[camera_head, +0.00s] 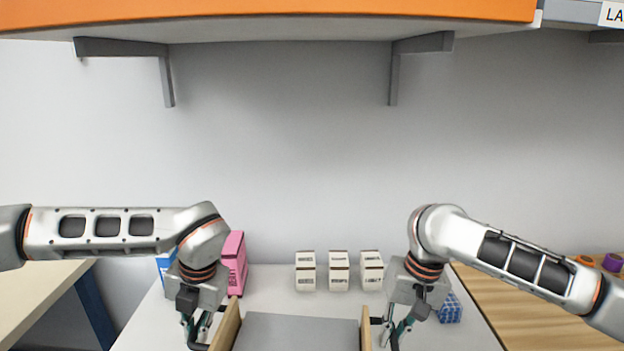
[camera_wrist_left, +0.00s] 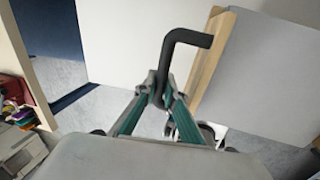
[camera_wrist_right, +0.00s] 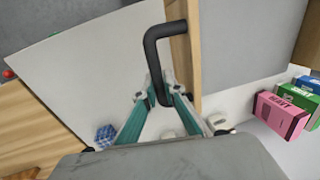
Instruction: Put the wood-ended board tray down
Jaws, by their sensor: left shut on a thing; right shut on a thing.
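The wood-ended board tray has a grey board (camera_head: 298,331) between two pale wooden ends, with a bent black handle on each end. It is at the bottom middle of the head view, its near part cut off. My left gripper (camera_head: 197,333) is shut on the left handle (camera_wrist_left: 186,38), beside the left wooden end (camera_wrist_left: 212,65). My right gripper (camera_head: 396,334) is shut on the right handle (camera_wrist_right: 152,58), beside the right wooden end (camera_wrist_right: 186,62). The board looks about level and empty where visible. I cannot tell whether its underside touches the white table (camera_head: 270,275).
A pink box (camera_head: 237,262) and a blue box (camera_head: 164,265) stand behind my left gripper. A blue patterned block (camera_head: 450,308) lies right of my right gripper. An orange-edged shelf (camera_head: 270,8) hangs above.

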